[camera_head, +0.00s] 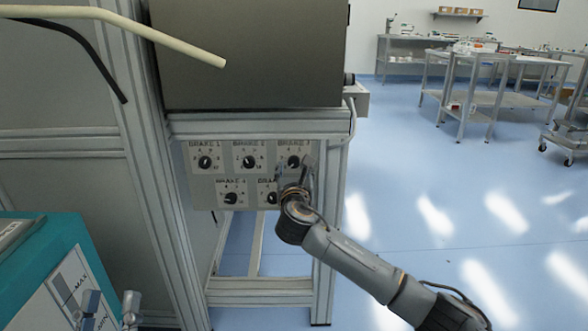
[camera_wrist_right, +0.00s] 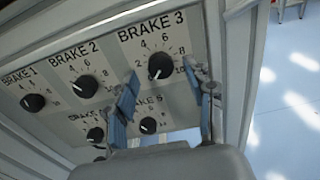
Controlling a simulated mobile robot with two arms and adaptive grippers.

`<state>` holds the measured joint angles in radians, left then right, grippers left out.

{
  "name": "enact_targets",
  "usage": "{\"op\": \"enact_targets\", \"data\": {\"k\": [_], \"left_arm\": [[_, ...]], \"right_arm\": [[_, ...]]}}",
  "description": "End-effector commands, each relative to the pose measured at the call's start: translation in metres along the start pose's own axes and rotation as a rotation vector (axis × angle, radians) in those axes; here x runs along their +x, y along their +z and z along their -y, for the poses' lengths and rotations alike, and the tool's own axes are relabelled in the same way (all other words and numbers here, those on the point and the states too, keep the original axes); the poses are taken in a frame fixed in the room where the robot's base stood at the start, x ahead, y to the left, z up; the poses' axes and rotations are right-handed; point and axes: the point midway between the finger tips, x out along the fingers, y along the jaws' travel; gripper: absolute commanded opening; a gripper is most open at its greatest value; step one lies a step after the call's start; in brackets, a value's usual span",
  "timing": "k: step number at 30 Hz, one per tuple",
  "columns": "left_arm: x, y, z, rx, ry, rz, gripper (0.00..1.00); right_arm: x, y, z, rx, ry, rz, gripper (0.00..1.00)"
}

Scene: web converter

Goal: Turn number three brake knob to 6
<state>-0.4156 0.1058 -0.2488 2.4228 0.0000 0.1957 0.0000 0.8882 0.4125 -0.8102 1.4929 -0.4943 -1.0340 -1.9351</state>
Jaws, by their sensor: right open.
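The number three brake knob (camera_wrist_right: 160,66) is black and round, on the panel under the "BRAKE 3" label. Its white mark appears to point to the lower left, away from the 6 at the top. In the head view the knob (camera_head: 294,161) is at the panel's upper right. My right gripper (camera_wrist_right: 162,78) is open, with one blue-grey finger to each side of the knob and gaps between; whether the tips reach knob depth is unclear. It also shows in the head view (camera_head: 308,168). My left gripper (camera_head: 109,298) is at the lower left, fingers apart and empty.
Brake 1 (camera_wrist_right: 33,102), Brake 2 (camera_wrist_right: 85,86) and Brake 5 (camera_wrist_right: 148,125) knobs sit close by on the same panel (camera_head: 222,163). A metal frame post (camera_head: 333,220) stands right of it. A teal box (camera_head: 50,255) is at lower left. Blue floor is open to the right.

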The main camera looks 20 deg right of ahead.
Motion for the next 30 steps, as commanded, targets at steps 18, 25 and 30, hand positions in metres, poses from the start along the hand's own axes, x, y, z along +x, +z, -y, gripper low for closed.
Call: {"op": "enact_targets", "data": {"k": [18,25,30], "left_arm": [[-0.008,-0.044,-0.005,-0.013,0.010,-0.255,0.40],[-0.008,-0.044,-0.005,-0.013,0.010,-0.254,0.40],[-0.008,-0.044,-0.005,-0.013,0.010,-0.253,0.40]], "right_arm": [[0.030,0.000,0.000,0.001,0.000,0.000,0.54],[0.030,0.000,0.000,0.001,0.001,0.000,0.25],[0.030,0.000,0.000,0.001,0.000,0.000,0.00]]}}
